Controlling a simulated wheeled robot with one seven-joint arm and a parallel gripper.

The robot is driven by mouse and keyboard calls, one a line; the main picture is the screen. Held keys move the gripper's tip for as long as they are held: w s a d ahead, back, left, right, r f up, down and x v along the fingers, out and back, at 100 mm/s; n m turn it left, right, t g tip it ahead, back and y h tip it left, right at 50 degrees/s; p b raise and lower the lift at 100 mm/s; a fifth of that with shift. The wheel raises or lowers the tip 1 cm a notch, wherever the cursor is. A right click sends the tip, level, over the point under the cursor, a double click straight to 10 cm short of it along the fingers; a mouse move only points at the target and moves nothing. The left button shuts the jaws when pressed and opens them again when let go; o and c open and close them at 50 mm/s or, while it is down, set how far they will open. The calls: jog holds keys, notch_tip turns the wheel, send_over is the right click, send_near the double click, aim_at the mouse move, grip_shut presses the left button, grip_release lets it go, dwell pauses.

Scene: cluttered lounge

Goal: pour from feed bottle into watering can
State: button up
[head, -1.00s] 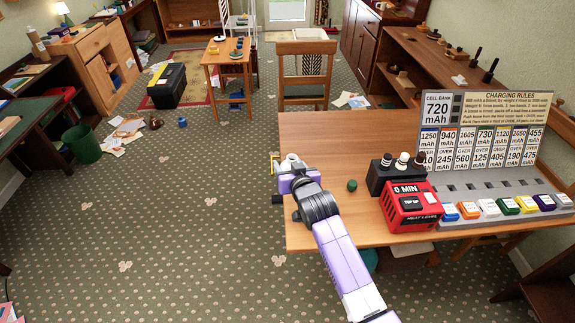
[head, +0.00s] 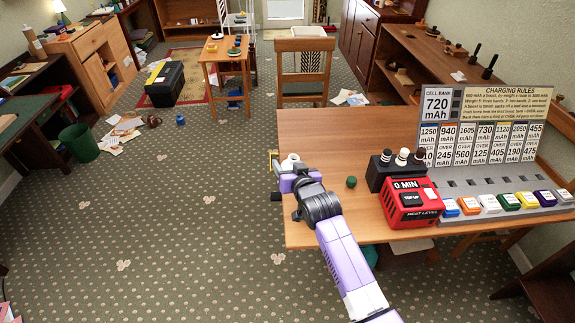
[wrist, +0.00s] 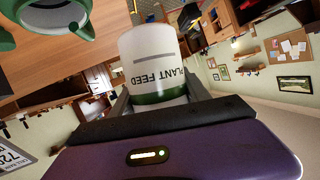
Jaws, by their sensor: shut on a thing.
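The feed bottle (wrist: 152,62), a pale bottle with a green band and the lettering PLANT FEED, sits between the fingers of my gripper (wrist: 158,100) in the wrist view. Its lettering reads upside down there, and the room is also turned over. In the head view my gripper (head: 290,168) is at the left edge of the wooden table, with a pale round part of the bottle (head: 290,160) showing. The green watering can (wrist: 62,22) is partly visible at the wrist view's upper left, apart from the bottle.
A chair (head: 304,70) stands behind.

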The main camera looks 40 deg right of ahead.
jog(key=shift+d+f+m+b, duration=0.2)
jog(key=shift+f+m+b, duration=0.2)
jog(key=shift+f+b, duration=0.55)
jog(key=shift+s+d+f+m+t+y+b, duration=0.15)
jog(key=shift+f+m+b, duration=0.1)
jog(key=shift+f+b, duration=0.35)
jog(key=shift+s+d+f+m+t+y+b, duration=0.1)
jog(key=shift+d+f+m+t+y+b, duration=0.15)
jog(key=shift+f+b, duration=0.35)
jog(key=shift+s+d+f+m+t+y+b, duration=0.1)
jog(key=shift+f+m+b, duration=0.25)
jog(key=shift+b, duration=0.5)
jog(key=shift+f+m+b, duration=0.45)
jog(key=shift+f+b, duration=0.1)
jog(key=shift+b, duration=0.6)
jog(key=shift+w+a+f+m+t+y+b, duration=0.15)
jog(key=shift+a+f+m+t+y+b, duration=0.25)
jog(key=shift+b, duration=0.45)
jog(key=shift+w+r+m+b, duration=0.1)
jog(key=shift+r+m+b, duration=0.1)
jog(key=shift+m+b, duration=0.55)
jog(key=shift+a+r+m+t+y+b, duration=0.15)
jog(key=shift+r+m+t+y+b, duration=0.2)
jog(key=shift+m+b, duration=0.2)
jog(key=shift+w+r+m+t+b, duration=0.1)
jog(key=shift+r+m+t+b, duration=0.3)
jog(key=shift+m, duration=0.3)
jog(key=shift+a+r+m+t+b, duration=0.1)
jog(key=shift+r+m+t+b, duration=0.2)
jog(key=shift+m+b, duration=0.25)
